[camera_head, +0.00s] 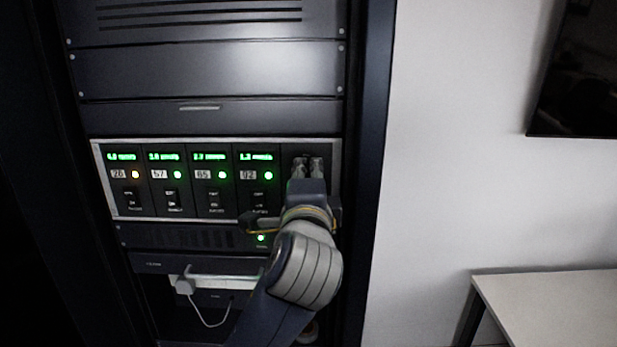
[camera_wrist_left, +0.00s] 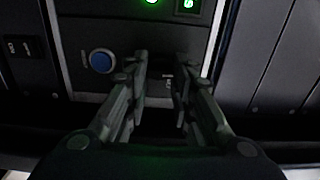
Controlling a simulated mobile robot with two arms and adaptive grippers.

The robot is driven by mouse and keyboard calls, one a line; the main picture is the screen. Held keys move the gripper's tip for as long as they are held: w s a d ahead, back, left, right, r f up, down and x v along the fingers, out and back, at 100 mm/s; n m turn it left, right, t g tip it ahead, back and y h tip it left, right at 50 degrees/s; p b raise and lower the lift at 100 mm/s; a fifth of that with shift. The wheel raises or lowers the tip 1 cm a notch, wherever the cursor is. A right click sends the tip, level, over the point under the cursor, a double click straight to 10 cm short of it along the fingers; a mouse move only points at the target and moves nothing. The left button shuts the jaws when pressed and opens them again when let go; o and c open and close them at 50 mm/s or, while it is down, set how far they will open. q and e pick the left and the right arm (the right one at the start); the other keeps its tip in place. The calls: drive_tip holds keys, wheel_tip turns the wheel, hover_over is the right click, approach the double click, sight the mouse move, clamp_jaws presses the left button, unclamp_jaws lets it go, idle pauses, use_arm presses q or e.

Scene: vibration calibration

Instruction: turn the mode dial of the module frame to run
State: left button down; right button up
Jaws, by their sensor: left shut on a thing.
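The module frame (camera_head: 94,160) is a light-edged unit in the dark rack in the head view. Its right end section holds the controls and is partly covered by my left gripper (camera_head: 307,166). In the left wrist view, the left gripper (camera_wrist_left: 163,76) has its two fingers a small gap apart against the panel, shut on the mode dial. The dial itself is mostly hidden between the fingers, and its setting cannot be read. A blue round button (camera_wrist_left: 102,61) sits left of the fingers. My right gripper is in neither view.
Several modules with green displays (camera_head: 211,156) and small switches fill the frame left of my gripper. Below are a vented panel (camera_head: 180,237) and a white plug (camera_head: 184,285). A white table (camera_head: 550,300) stands right.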

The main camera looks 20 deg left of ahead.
use_arm(q)
drive_tip(key=c, duration=1.4)
unclamp_jaws()
drive_tip(key=shift+o, duration=0.2)
drive_tip(key=v, duration=1.2)
